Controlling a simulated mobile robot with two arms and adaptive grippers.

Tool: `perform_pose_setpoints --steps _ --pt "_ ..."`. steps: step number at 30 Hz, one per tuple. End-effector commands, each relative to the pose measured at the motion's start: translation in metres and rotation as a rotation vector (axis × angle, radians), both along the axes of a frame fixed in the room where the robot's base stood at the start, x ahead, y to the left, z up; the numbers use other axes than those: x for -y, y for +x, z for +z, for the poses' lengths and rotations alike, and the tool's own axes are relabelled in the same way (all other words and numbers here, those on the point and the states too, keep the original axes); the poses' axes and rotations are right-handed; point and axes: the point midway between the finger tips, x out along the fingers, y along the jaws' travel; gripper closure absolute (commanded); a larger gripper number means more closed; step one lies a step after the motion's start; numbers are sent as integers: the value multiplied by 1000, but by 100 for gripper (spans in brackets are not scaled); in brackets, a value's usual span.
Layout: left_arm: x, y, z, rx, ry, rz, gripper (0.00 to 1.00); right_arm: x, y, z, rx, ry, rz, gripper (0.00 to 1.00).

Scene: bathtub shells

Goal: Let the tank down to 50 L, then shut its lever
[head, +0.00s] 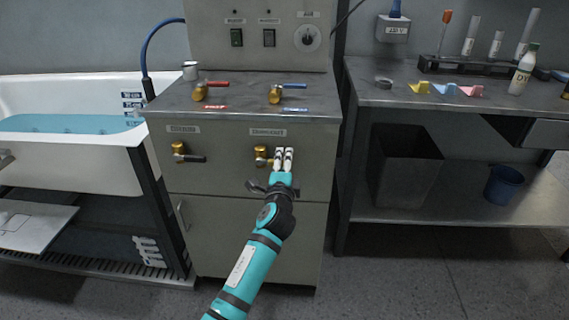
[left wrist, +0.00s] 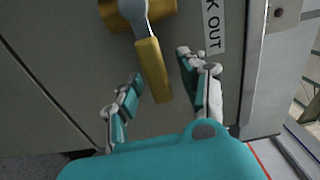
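A brass valve (head: 262,156) sits on the right of the grey cabinet's front; my gripper hides most of its lever in the head view. In the left wrist view, its yellow lever (left wrist: 152,70) hangs from the brass body (left wrist: 136,12), beside a label ending in "K OUT". My left gripper (head: 284,152) is at this valve. Its fingers (left wrist: 157,84) are open on both sides of the lever, with visible gaps. I cannot tell which marked vessel is the tank, and no litre reading is legible. My right gripper is not in view.
A white bathtub (head: 100,165) with blue water (head: 70,124) stands left. Another front valve has a black lever (head: 192,158). Red (head: 213,84) and blue (head: 292,86) levers are on the cabinet top, below a dial (head: 307,38). A metal bench (head: 400,95) stands right.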

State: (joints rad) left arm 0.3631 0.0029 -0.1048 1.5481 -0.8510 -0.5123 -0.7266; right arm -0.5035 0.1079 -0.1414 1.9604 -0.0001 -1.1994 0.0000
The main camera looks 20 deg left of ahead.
Motion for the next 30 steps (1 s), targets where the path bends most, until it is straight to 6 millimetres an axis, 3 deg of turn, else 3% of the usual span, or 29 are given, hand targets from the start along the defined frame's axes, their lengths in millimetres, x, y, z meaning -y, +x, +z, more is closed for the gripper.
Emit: perform_pose_setpoints --steps 10,21,30 --pt "4 -10 -1 -1 3 -2 58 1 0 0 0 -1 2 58" --pt "24 -82 -2 -3 -1 -1 58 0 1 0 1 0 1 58" --pt "33 -114 0 0 1 0 58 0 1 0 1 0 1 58"
